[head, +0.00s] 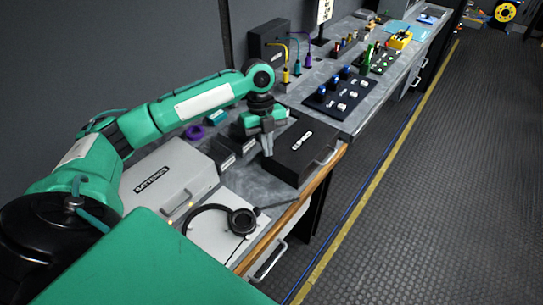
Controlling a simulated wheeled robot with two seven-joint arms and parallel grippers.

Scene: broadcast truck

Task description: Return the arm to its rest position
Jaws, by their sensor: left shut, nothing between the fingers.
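My left arm comes in from the left and reaches over the grey counter. My left gripper (266,146) hangs at its end, pointing down, and is shut with nothing in it. It is just left of a black case (302,152) with a white label and a handle. I cannot tell whether it touches the case. My right gripper is not in view.
A grey box labelled batteries (165,180) and black headphones (240,222) are on the near counter. A purple ring (194,132) lies behind the arm. Control panels (340,95) and cables stand farther along. The dark floor (420,190) on the right is clear.

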